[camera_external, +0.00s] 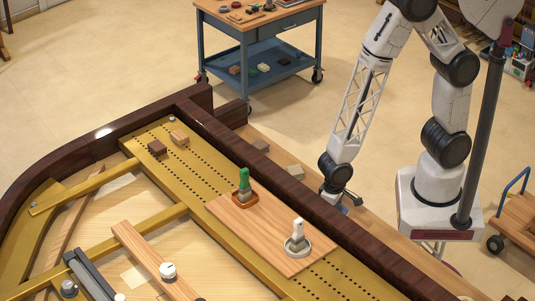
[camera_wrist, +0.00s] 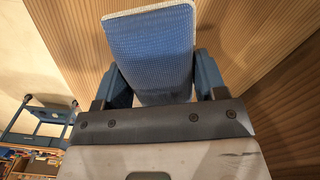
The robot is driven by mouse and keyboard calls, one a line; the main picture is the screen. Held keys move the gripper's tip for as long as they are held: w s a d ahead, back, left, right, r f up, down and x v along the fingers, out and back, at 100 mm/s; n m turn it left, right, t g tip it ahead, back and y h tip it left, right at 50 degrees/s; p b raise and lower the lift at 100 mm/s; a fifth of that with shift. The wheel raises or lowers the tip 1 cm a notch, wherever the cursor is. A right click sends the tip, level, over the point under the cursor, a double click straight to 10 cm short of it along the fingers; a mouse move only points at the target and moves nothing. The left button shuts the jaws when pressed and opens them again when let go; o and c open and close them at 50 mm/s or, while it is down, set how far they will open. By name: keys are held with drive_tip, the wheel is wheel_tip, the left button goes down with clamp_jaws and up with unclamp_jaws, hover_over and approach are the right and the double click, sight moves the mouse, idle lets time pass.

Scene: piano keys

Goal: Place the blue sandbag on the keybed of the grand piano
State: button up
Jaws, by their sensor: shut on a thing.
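The blue sandbag (camera_wrist: 150,50), a woven blue block with a pale edge, is between the two fingers of my gripper (camera_wrist: 160,88) in the wrist view. My gripper is shut on it. In the external view my gripper (camera_external: 344,203) is low over the light wood keybed (camera_external: 384,233), beyond the dark rim of the grand piano (camera_external: 285,165). Only a small blue patch of the sandbag (camera_external: 343,209) shows there. I cannot tell whether the sandbag touches the keybed. Light wood (camera_wrist: 240,40) lies behind the sandbag in the wrist view.
A brown sandbag-like block (camera_external: 260,145) and a tan one (camera_external: 296,171) lie on the keybed left of my gripper. A wooden board (camera_external: 265,230) on the piano holds a green-handled tool (camera_external: 244,180) and a white-handled one (camera_external: 298,230). A blue cart (camera_external: 262,50) stands behind.

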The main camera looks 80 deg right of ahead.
drive_tip(key=shift+w+a, duration=0.2)
drive_tip(key=shift+w, duration=0.3)
drive_tip(key=shift+f, duration=0.15)
drive_tip(key=shift+f, duration=1.65)
drive_tip(key=shift+f, duration=0.15)
drive_tip(key=o, duration=1.1)
drive_tip(key=shift+o, duration=0.2)
drive_tip(key=shift+r, duration=6.15)
